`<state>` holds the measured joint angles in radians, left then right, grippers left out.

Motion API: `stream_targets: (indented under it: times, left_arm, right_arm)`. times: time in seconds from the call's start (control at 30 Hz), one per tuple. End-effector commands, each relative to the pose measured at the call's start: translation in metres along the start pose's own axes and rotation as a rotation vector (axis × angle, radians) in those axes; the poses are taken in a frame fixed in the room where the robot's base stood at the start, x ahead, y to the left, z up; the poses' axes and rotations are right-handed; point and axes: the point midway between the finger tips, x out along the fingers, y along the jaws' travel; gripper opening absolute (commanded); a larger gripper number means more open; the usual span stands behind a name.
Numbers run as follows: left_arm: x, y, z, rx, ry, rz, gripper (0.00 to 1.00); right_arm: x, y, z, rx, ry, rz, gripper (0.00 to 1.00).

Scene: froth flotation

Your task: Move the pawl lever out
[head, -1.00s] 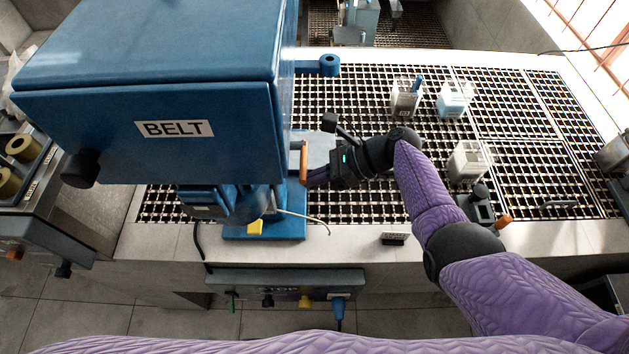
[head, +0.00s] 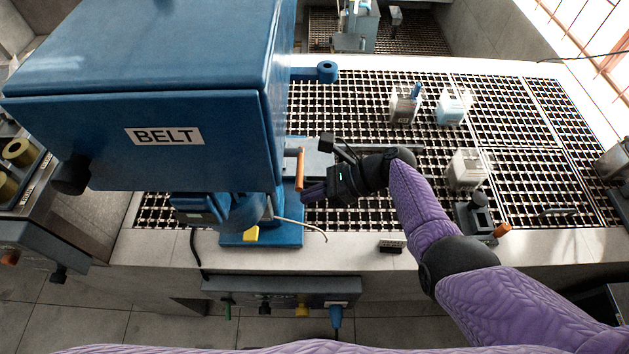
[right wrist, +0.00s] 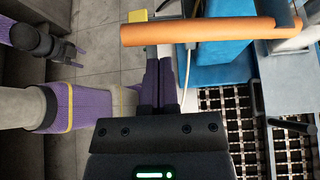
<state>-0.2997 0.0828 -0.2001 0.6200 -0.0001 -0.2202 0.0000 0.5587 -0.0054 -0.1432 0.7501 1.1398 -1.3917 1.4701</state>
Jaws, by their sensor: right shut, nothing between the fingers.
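I take the orange-handled lever (head: 299,169) on the blue machine's base to be the pawl lever; no label shows. In the right wrist view its orange rod (right wrist: 205,32) lies across the top, just beyond my fingertips. My right gripper (head: 305,193) is shut and empty, close to the right of the lever's near end. Its purple fingers are together in the right wrist view (right wrist: 158,62). I cannot tell whether they touch the rod. My left gripper (right wrist: 76,54) seems to show small at the upper left of the right wrist view; its opening is unclear.
The blue BELT housing (head: 150,120) overhangs the left side. A thin pale tube (head: 305,226) curls beside the yellow block (head: 251,234). A control box (head: 285,285) hangs at the front edge.

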Motion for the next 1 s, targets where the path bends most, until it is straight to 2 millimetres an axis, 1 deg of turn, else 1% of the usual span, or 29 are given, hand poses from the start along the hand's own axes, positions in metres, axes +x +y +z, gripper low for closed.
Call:
stream_targets:
  times: [0.03, 0.07, 0.1, 0.13, 0.3, 0.4, 0.5, 0.63, 1.0]
  left_arm:
    - [0.009, 0.0, 0.001, 0.0, 0.0, 0.0, 0.59]
    - [0.004, 0.0, 0.0, 0.0, 0.001, 0.0, 0.59]
    - [-0.002, 0.001, -0.001, 0.0, 0.001, 0.002, 0.59]
    - [-0.004, 0.001, -0.002, -0.001, 0.002, 0.002, 0.59]
    - [-0.008, 0.002, -0.003, -0.001, 0.004, 0.004, 0.59]
    - [-0.009, 0.001, -0.001, 0.0, 0.001, 0.002, 0.59]
    - [-0.009, 0.001, -0.001, 0.0, 0.0, 0.001, 0.59]
    - [-0.009, 0.001, -0.001, -0.001, 0.0, 0.002, 0.59]
    - [-0.009, 0.001, -0.001, -0.001, 0.0, 0.002, 0.59]
  right_arm:
    - [0.011, 0.005, -0.013, 0.004, -0.001, 0.002, 0.0]
    - [0.002, 0.004, -0.011, 0.002, 0.0, -0.003, 0.0]
    - [-0.011, 0.003, -0.008, 0.0, 0.002, -0.005, 0.0]
    - [-0.02, 0.002, -0.007, -0.001, 0.002, -0.005, 0.0]
    - [-0.059, 0.001, -0.009, 0.0, 0.002, -0.004, 0.0]
    - [-0.076, 0.0, -0.009, 0.0, 0.002, -0.002, 0.0]
    - [-0.087, 0.0, -0.009, 0.0, 0.0, -0.002, 0.0]
    - [-0.092, 0.0, -0.009, 0.001, 0.0, -0.001, 0.0]
    - [-0.092, 0.0, -0.009, 0.0, 0.0, -0.001, 0.0]
